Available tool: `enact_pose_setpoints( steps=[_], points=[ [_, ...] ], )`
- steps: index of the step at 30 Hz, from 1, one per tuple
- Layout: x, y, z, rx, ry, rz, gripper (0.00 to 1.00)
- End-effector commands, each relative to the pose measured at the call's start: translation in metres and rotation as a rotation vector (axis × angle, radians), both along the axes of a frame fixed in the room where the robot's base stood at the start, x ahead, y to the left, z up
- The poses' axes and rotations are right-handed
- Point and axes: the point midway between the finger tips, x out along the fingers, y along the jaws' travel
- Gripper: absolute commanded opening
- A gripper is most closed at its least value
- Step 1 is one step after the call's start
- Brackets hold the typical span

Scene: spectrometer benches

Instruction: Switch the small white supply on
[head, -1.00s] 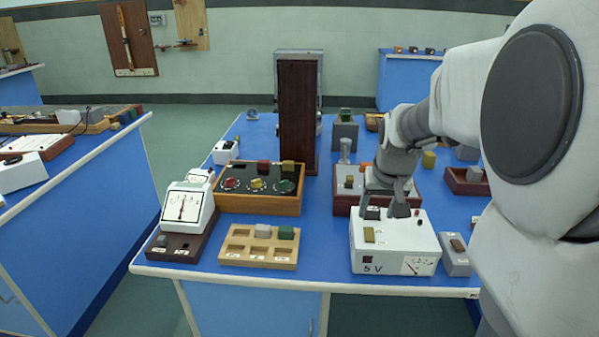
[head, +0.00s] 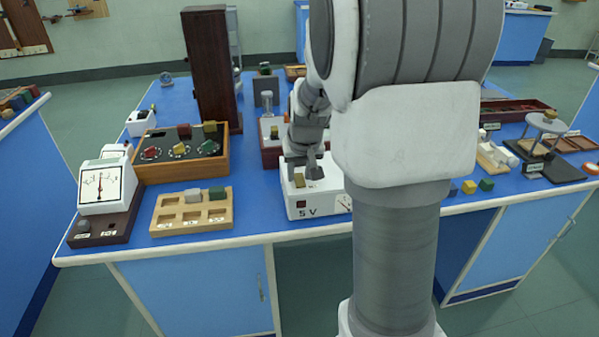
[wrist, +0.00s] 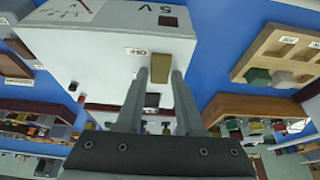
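The small white supply (head: 300,208) stands at the front edge of the blue bench, marked "5 V", with a meter on its front. My gripper (head: 307,173) is low over the supply's top, close to the switch.
A wooden tray with compartments (head: 160,222) and a white meter on a dark base (head: 103,190) stand left of the supply. A wooden box with coloured knobs (head: 222,165) is behind the tray. A tall dark cabinet (head: 208,65) rises behind.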

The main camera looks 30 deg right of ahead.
Motion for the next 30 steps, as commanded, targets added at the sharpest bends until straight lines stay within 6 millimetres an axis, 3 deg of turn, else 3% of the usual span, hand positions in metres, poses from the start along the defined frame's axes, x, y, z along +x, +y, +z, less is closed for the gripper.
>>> enact_pose_setpoints(
  steps=[1,6,15,30],
  points=[
    [-0.0001,0.0,0.0001,0.0,0.0,0.0,0.26],
    [-0.0001,0.0,0.0001,0.0,0.0,0.0,0.0],
    [0.0007,-0.0001,0.0032,0.006,0.02,0.0,0.0],
    [0.0073,-0.0026,0.0046,0.069,0.244,-0.001,0.0]
  ],
)
